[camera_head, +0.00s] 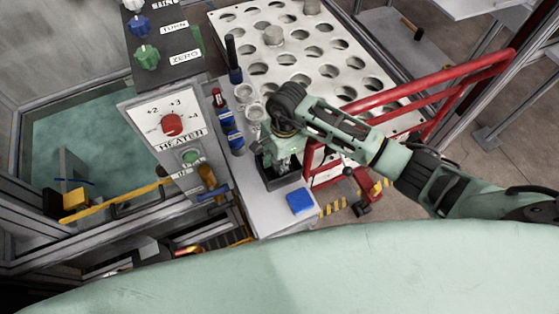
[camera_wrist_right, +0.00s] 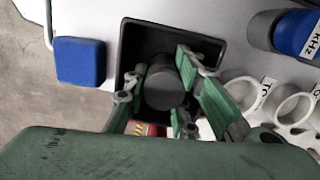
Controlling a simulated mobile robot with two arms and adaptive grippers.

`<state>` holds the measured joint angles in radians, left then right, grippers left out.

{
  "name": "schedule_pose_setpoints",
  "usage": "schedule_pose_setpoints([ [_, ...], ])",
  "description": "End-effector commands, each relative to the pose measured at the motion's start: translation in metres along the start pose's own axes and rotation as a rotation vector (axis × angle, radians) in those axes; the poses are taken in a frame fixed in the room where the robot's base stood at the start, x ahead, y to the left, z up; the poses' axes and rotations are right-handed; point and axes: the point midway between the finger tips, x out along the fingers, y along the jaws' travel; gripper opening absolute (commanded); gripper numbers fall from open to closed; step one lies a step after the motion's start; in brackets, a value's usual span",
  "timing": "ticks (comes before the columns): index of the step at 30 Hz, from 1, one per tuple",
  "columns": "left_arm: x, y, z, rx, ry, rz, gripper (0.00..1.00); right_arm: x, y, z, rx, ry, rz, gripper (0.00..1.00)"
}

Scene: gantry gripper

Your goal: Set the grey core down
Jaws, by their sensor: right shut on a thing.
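The grey core (camera_wrist_right: 164,86) is a dark grey cylinder between the fingers of my right gripper (camera_wrist_right: 165,92) in the right wrist view. The gripper is shut on it. The core is over or inside a black square tray (camera_wrist_right: 133,42); I cannot tell whether it touches the bottom. In the head view my right gripper (camera_head: 284,160) reaches down at the black tray (camera_head: 268,184) on the grey bench, and the core is mostly hidden by the gripper there. My left gripper is not in view.
A blue block (camera_head: 300,201) lies right beside the tray. White ring holders (camera_head: 254,113) and blue-labelled cylinders (camera_head: 231,130) stand behind it. A red rail (camera_head: 425,90) runs at right. A perforated plate (camera_head: 320,60) lies farther back, and a heater panel (camera_head: 168,128) stands at left.

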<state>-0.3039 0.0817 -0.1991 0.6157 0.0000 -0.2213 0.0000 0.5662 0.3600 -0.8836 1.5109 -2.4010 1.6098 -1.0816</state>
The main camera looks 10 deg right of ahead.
Motion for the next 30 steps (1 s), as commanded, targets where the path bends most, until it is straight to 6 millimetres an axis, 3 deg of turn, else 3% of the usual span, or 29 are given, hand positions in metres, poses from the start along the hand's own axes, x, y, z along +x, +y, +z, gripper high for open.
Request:
schedule_pose_setpoints([
  [2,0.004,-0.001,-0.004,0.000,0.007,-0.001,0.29,0.003,-0.001,-0.001,-0.001,0.001,-0.002,0.01],
  [3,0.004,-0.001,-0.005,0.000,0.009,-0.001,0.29,0.004,0.000,-0.001,-0.001,0.001,-0.001,0.25],
  [6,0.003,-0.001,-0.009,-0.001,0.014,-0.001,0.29,0.003,0.000,0.000,0.000,0.000,0.000,0.33],
  [19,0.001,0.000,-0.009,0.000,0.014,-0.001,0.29,-0.007,-0.001,-0.001,-0.001,0.001,-0.004,0.33],
  [30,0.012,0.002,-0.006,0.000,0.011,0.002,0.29,-0.083,-0.002,-0.001,-0.002,0.003,-0.006,0.33],
])
